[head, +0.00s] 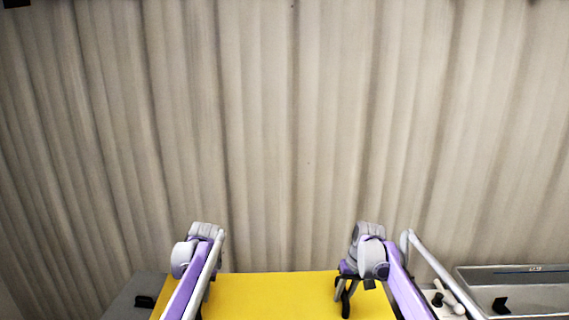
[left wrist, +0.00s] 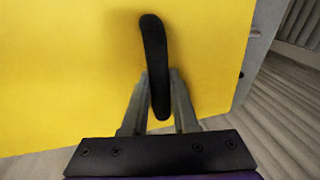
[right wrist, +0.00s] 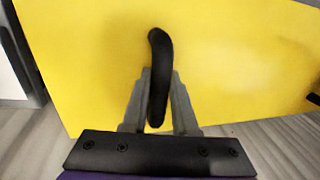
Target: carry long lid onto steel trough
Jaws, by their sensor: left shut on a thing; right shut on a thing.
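The long lid is a yellow flat panel (head: 275,292) at the bottom middle of the head view, with black handles. My left gripper (left wrist: 158,80) is shut on one black handle (left wrist: 153,40), with the yellow panel filling much of the left wrist view. My right gripper (right wrist: 160,80) is shut on another black handle (right wrist: 159,45) of the panel; its fingers also show in the head view (head: 346,291). In the head view my left arm hides the left fingertips. I cannot tell which grey body is the steel trough, or whether the panel touches anything below it.
A grey body (head: 122,301) with a black handle (head: 145,301) lies left of the panel. A grey tank (head: 540,298) with a raised rim stands at the right. A white rod-like part (head: 449,296) lies between it and my right arm. A pleated beige curtain (head: 290,130) fills the back.

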